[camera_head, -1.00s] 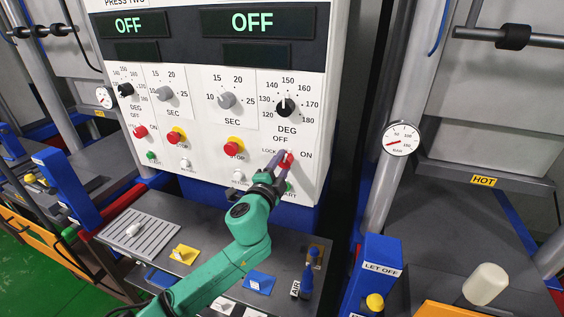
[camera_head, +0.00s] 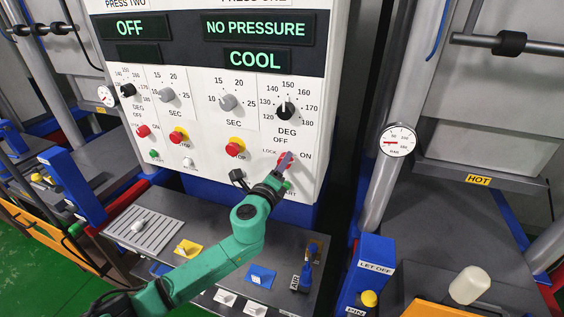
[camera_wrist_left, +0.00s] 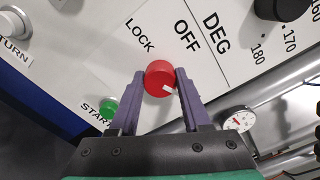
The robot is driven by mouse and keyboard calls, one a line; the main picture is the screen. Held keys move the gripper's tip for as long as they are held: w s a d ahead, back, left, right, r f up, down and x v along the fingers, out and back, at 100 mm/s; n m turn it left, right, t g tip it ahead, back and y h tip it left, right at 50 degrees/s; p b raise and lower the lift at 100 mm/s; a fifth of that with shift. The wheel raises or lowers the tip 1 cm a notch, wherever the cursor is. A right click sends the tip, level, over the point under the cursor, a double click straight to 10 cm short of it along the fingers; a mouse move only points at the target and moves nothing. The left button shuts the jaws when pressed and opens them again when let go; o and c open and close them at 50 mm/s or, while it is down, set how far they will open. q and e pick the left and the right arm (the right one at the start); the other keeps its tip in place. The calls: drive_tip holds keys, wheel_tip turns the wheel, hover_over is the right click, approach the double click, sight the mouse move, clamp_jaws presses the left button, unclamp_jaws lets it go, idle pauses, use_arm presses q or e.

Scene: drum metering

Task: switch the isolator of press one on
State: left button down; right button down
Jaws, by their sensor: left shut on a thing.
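The isolator of press one is a red knob (camera_head: 282,157) low on the white panel, between the LOCK, OFF and ON labels. In the left wrist view the knob (camera_wrist_left: 157,74) sits between the two fingers of my left gripper (camera_wrist_left: 161,80), which is shut on it. Its white mark points to the lower right, away from LOCK and OFF. In the head view my left gripper (camera_head: 284,163) partly hides the knob. The press one display (camera_head: 258,27) reads NO PRESSURE, and the smaller display (camera_head: 255,61) reads COOL. My right gripper is not in view.
A green start button (camera_wrist_left: 108,106) is close beside the left finger. A yellow-collared red stop button (camera_head: 235,147) and a black temperature dial (camera_head: 285,110) are nearby. The press two display (camera_head: 131,27) reads OFF. A pressure gauge (camera_head: 397,140) is on the right column.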

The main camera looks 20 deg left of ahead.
use_arm(q)
drive_tip(key=shift+f+m, duration=0.1)
drive_tip(key=shift+m, duration=0.5)
drive_tip(key=shift+c, duration=1.8)
unclamp_jaws()
drive_tip(key=s+b, duration=0.4)
drive_tip(key=s, duration=1)
drive_tip(key=shift+s+a, duration=0.3)
drive_tip(key=shift+a, duration=0.1)
